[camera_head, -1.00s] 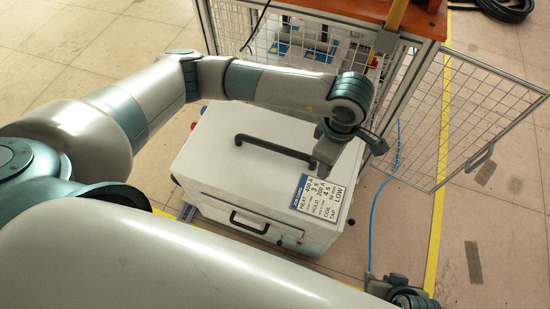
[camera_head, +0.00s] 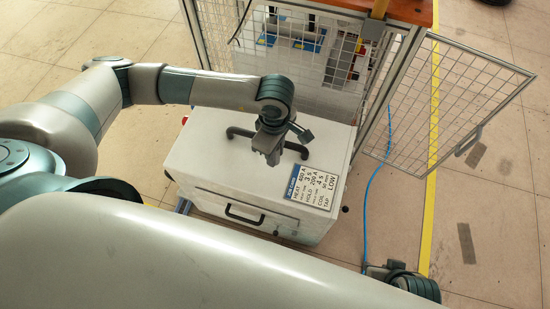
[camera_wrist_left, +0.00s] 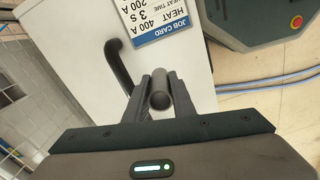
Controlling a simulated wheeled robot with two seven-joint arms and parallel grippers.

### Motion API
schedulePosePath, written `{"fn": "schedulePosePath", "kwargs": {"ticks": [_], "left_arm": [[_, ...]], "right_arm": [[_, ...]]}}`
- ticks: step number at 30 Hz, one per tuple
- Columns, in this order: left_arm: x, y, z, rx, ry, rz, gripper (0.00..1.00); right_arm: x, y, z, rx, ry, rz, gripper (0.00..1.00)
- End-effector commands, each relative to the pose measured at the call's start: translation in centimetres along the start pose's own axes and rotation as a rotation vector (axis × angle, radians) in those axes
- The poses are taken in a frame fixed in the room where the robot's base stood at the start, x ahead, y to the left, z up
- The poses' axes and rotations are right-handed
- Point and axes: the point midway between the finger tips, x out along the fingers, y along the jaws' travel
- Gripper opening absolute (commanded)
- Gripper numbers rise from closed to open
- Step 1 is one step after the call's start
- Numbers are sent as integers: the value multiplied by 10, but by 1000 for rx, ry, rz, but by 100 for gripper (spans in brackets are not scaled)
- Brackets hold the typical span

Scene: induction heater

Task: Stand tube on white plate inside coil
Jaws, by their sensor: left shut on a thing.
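My left gripper (camera_head: 268,153) is over the top of a white box, by its black handle. In the left wrist view its two fingers (camera_wrist_left: 160,103) are shut on a dark grey cylinder that looks like the tube (camera_wrist_left: 159,99), with its round end facing the camera. The tube is hard to make out in the head view. My right gripper (camera_head: 376,270) shows at the lower right, partly behind my own arm, and its jaws are unclear. I cannot make out the coil or the white plate.
The white box (camera_head: 215,165) carries a black handle (camera_head: 240,132) and a job card (camera_head: 314,190). A mesh cage (camera_head: 330,50) stands behind it, its mesh door (camera_head: 450,105) swung out to the right. A blue hose (camera_head: 365,210) lies on the floor.

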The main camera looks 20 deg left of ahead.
Motion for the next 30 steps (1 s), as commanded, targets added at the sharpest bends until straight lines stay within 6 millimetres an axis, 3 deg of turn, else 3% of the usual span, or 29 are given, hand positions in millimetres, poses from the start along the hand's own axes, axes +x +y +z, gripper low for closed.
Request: {"fn": "schedulePosePath", "kwargs": {"ticks": [6,16,30], "left_arm": [[4,0,0,0,0,0,0],[38,0,1,0,-2,-1,0],[42,0,1,1,-2,0,0]], "right_arm": [[0,0,-1,0,3,0,31],[-1,0,0,0,-2,1,31],[2,-2,-2,-1,11,-4,31]]}}
